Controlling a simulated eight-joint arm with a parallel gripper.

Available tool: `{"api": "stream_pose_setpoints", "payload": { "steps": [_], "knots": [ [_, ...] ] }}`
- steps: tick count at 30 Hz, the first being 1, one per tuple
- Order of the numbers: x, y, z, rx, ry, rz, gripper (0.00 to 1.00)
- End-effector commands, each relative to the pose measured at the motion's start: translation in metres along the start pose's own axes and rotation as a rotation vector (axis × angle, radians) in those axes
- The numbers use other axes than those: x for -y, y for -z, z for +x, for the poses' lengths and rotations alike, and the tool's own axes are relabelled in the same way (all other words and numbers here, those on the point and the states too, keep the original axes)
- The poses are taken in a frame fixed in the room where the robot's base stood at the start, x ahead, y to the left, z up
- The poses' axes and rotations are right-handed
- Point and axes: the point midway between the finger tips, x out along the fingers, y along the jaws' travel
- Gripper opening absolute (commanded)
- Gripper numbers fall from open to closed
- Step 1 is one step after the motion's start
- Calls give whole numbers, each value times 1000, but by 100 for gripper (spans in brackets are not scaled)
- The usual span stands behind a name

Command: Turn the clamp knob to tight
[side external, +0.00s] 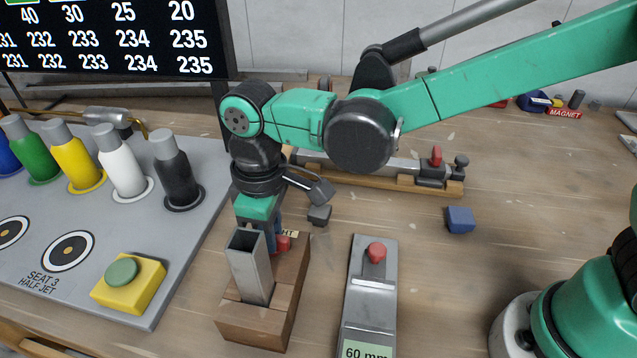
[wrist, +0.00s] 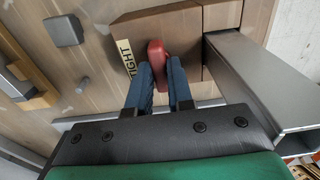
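The red clamp knob (wrist: 157,52) is on a wooden block (side external: 253,329) that holds an upright square metal tube (side external: 250,274). The knob also shows in the side view (side external: 283,243), partly hidden behind the tube and my gripper. A pale label reading TIGHT (wrist: 127,58) lies to the left of the knob in the wrist view; the knob does not point straight at it. My gripper (wrist: 160,66) has its two blue fingers on either side of the knob, seemingly touching it. The tube hides much of the fingers in the side view.
A grey panel with coloured bottles (side external: 125,174) and a yellow button box (side external: 129,284) stands left. A metal plate with a red knob (side external: 369,290) lies right of the block. A grey cube (side external: 319,215) and a blue block (side external: 460,220) lie behind. The right tabletop is mostly clear.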

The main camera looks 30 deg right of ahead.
Motion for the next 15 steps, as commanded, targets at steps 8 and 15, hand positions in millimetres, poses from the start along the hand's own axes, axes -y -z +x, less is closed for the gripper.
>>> {"api": "stream_pose_setpoints", "payload": {
  "steps": [8,15],
  "knots": [
    [0,0,0,0,0,5,0],
    [0,0,0,0,0,72,0]
  ]
}}
